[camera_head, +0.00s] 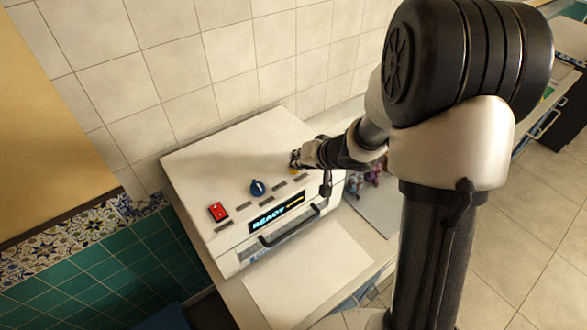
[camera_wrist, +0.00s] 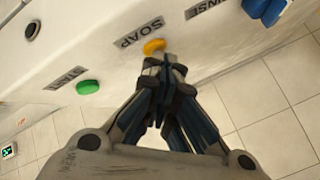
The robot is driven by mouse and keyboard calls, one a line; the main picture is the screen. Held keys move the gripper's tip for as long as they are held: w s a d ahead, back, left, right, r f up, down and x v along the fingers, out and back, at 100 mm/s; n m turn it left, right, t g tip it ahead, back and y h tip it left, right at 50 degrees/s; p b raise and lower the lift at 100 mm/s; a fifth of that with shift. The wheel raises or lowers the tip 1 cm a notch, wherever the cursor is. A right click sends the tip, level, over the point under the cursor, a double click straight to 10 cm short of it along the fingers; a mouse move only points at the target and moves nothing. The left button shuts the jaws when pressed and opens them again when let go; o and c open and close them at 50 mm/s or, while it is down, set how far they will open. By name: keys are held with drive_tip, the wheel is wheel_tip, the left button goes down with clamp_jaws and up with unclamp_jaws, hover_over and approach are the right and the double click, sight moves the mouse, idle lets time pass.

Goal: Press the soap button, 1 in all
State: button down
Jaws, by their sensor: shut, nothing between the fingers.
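The soap button is a round yellow button (camera_wrist: 153,47) beside a label reading SOAP on a white machine (camera_wrist: 100,40). In the head view, a bit of yellow (camera_head: 295,172) shows by my fingertips. My gripper (camera_wrist: 166,62) is shut and empty, its fingertips right at the lower right edge of the yellow button in the wrist view. I cannot tell whether they touch it. In the head view my gripper (camera_head: 296,160) is over the right part of the machine's top.
A green button (camera_wrist: 88,87) sits to the left of the soap button, and a blue knob (camera_wrist: 266,10) to the right. The machine also has a red switch (camera_head: 218,212) and a lit display reading READY (camera_head: 277,211). A tiled wall (camera_head: 215,50) stands behind.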

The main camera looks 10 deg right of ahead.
drive_tip(key=shift+r, duration=0.1)
drive_tip(key=shift+r+p, duration=0.8)
drive_tip(key=shift+p, duration=0.45)
wheel_tip(320, 180, up, 5)
drive_tip(key=p, duration=0.6)
idle(0.4)
